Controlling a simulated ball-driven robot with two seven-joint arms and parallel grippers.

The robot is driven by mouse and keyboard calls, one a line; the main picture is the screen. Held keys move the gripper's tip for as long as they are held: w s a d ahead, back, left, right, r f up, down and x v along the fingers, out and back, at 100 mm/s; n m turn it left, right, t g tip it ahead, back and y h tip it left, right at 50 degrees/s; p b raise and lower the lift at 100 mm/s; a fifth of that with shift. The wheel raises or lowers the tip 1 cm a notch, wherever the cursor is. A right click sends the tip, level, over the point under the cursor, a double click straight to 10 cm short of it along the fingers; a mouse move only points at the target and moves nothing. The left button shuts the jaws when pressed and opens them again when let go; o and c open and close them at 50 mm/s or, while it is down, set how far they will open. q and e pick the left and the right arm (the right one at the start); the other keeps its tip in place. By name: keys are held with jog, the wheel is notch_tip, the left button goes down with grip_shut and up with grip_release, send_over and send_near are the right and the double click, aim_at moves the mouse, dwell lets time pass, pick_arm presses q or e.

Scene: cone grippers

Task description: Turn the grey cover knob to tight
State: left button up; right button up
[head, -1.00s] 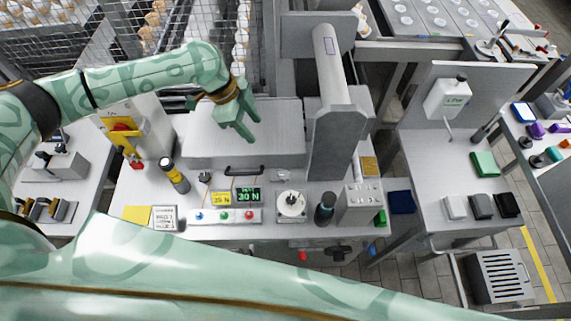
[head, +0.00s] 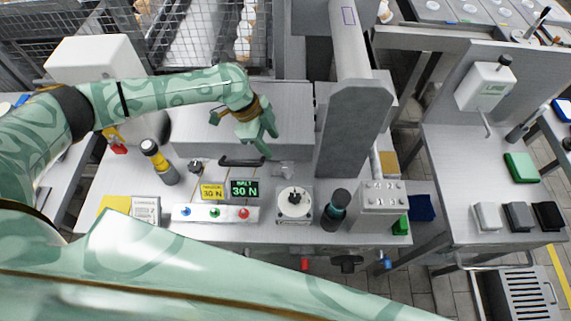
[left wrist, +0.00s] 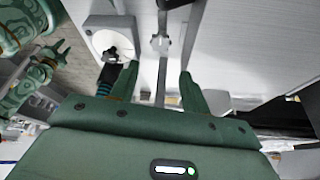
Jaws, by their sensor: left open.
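The grey cover knob (head: 283,168) is small and pale in the head view, at the front of the long grey cover box (head: 205,135), right of its black handle. In the left wrist view the star-shaped knob (left wrist: 160,43) lies beyond and roughly between my fingertips. My left gripper (head: 267,145) is open and empty, pointing down just behind and above the knob; its fingers (left wrist: 160,72) are apart and do not visibly touch it. My right gripper (left wrist: 48,62) appears small at the left of the left wrist view; its jaws are unclear. Which way the knob is set cannot be read.
A dial with a black knob (head: 294,199) and a dark teal-ringed cylinder (head: 336,207) stand in front and right. A tall grey column (head: 350,130) rises close to the right. Small displays (head: 244,190) and a button strip (head: 214,213) lie in front left.

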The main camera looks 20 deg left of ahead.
aim_at(288, 168)
pick_arm(q)
jog(key=b+x, duration=0.2)
jog(key=x, duration=0.9)
jog(key=shift+f, duration=0.15)
jog(key=c, duration=0.7)
